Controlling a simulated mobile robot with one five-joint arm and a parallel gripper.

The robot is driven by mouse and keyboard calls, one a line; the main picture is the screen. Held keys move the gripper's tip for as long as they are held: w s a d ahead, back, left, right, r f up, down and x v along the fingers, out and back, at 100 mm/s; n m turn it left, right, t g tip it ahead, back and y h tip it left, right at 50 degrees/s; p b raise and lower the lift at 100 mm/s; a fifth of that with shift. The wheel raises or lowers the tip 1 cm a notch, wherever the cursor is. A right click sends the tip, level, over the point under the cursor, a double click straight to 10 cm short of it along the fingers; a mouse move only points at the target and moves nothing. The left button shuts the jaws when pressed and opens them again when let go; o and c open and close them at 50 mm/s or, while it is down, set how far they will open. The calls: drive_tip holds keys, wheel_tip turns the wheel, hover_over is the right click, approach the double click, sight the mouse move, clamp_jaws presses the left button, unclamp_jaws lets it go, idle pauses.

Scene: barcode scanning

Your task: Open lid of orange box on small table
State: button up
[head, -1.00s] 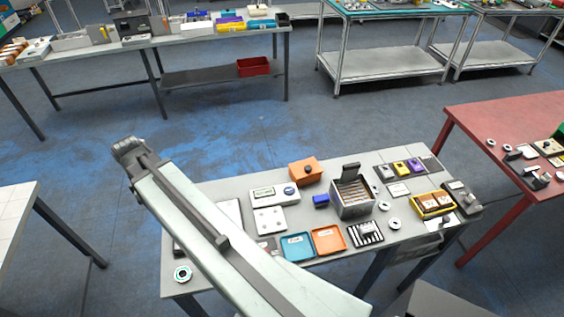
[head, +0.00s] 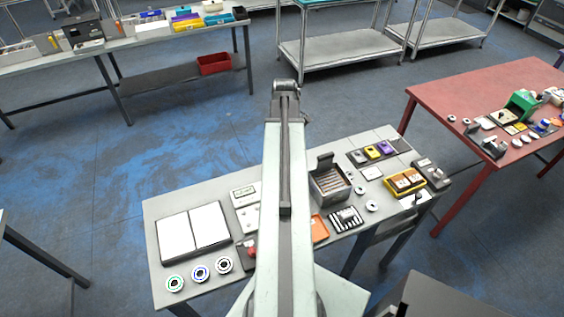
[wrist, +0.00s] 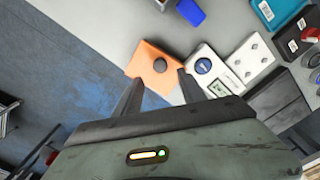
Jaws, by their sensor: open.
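The orange box (wrist: 160,58) lies on the small grey table (wrist: 105,28), with a round dark knob (wrist: 160,65) on its top. Its lid looks closed. My gripper (wrist: 160,77) is open and empty, its two dark fingers spread at the near side of the box, the knob seen between and just beyond the tips. I cannot tell whether the fingers touch the box or how high they are. In the head view my own arm hides the orange box and the gripper; the small table (head: 160,232) shows on both sides of the arm.
In the head view an open metal box (head: 328,185) stands right of my arm. The table left of the orange box is clear.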

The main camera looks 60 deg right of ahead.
wheel_tip(320, 180, down, 8)
drive_tip(key=b, duration=0.6)
drive_tip(key=shift+r+b, duration=0.25)
drive_tip(key=shift+b, duration=0.15)
drive_tip(key=shift+r, duration=0.1)
clamp_jaws()
idle(0.5)
